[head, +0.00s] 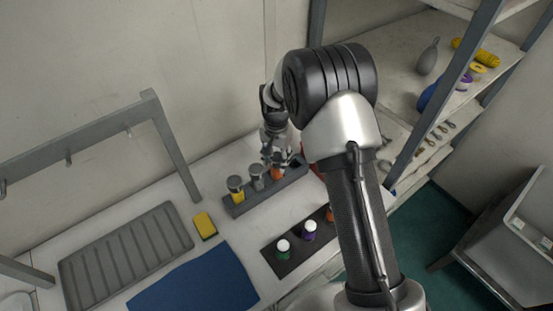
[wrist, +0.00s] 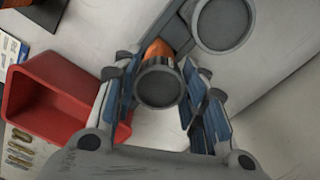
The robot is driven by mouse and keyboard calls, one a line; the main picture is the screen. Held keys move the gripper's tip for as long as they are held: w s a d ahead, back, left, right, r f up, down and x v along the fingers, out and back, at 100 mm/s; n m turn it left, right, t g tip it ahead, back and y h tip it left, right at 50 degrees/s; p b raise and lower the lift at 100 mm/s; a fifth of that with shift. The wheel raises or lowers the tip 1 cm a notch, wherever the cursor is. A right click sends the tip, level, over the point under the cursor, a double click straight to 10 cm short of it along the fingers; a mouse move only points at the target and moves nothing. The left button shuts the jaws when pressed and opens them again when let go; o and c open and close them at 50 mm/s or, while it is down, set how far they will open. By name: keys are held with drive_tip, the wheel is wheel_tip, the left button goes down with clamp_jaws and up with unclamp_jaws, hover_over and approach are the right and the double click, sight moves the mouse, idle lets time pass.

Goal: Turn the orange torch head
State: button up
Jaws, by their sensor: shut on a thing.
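My gripper is shut on the torch head. Another round grey torch head (wrist: 222,18) is close by at the top.
A red bin (wrist: 18,100) stands left of the fingers in the wrist view. A dark strip (head: 290,264) with small capped bottles lies in front of the rack. A yellow sponge (head: 205,226), a blue mat (head: 195,285) and a grey ribbed tray (head: 125,255) lie left. Shelves stand right.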

sight(276, 158)
drive_tip(key=shift+m, duration=0.6)
idle(0.5)
drive_tip(key=o, duration=0.8)
wheel_tip(276, 158, up, 12)
drive_tip(key=shift+o, duration=0.3)
idle(0.9)
